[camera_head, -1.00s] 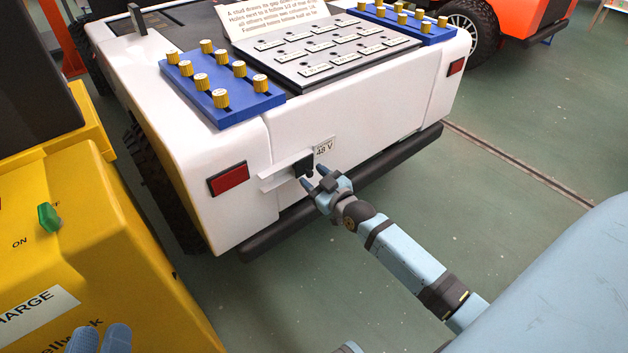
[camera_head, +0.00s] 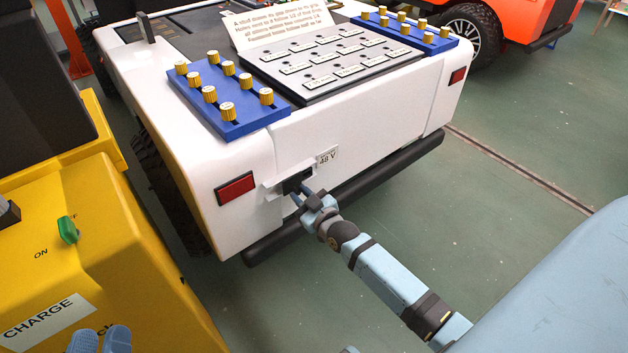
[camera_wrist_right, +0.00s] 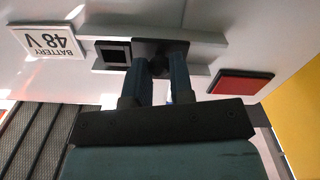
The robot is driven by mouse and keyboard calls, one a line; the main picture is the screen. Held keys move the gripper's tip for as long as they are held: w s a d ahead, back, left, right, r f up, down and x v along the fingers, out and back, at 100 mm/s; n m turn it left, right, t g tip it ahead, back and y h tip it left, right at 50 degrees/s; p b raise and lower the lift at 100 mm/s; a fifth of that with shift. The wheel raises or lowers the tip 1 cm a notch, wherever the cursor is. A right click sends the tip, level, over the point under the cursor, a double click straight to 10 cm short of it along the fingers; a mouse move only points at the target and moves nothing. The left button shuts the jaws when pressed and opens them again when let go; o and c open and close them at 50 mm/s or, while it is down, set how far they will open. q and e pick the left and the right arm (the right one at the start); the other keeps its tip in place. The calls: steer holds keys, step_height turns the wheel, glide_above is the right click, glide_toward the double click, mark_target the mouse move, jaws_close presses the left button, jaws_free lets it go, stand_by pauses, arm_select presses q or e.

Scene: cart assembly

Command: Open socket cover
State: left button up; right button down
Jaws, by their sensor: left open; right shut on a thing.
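The socket cover (camera_wrist_right: 160,47) is a dark square plate with a knob, on a light rail on the white cart's rear face. My right gripper (camera_wrist_right: 162,70) is shut on the cover's knob. Beside the cover, toward the 48 V label, a square black socket opening (camera_wrist_right: 113,54) is uncovered. In the head view the socket cover (camera_head: 291,185) is partly hidden by my right gripper (camera_head: 301,195), left of the label. My left gripper (camera_head: 100,340) shows only its fingertips, apart, at the bottom left edge, over the yellow charger.
The yellow charger (camera_head: 130,235) with a green switch (camera_head: 68,230) stands left of the cart (camera_head: 330,145). A red light (camera_head: 235,188) is left of the socket, and a black bumper (camera_head: 345,200) runs below. Green floor is open at right.

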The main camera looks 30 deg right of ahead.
steer(key=shift+s+a, duration=0.1)
steer(key=shift+a, duration=0.95)
steer(key=c, duration=1)
jaws_free()
arm_select(q)
steer(key=shift+w+a+f+y, duration=0.1)
steer(key=shift+a+f+y, duration=0.2)
steer(key=shift+f+y, duration=0.3)
arm_select(e)
steer(key=shift+s+p, duration=0.2)
steer(key=shift+p, duration=0.1)
arm_select(q)
step_height(320, 180, down, 6)
steer(key=s+a+g+y+p, duration=0.1)
steer(key=a+g+y+p, duration=0.1)
steer(key=g+p, duration=0.1)
steer(key=shift+a+f, duration=0.15)
steer(key=shift+a, duration=0.1)
arm_select(e)
steer(key=shift+s+d, duration=0.2)
steer(key=shift+s, duration=2.05)
steer(key=shift+s+d, duration=0.15)
steer(key=shift+s, duration=2.05)
steer(key=shift+s+d, duration=0.2)
steer(key=shift+s, duration=2.05)
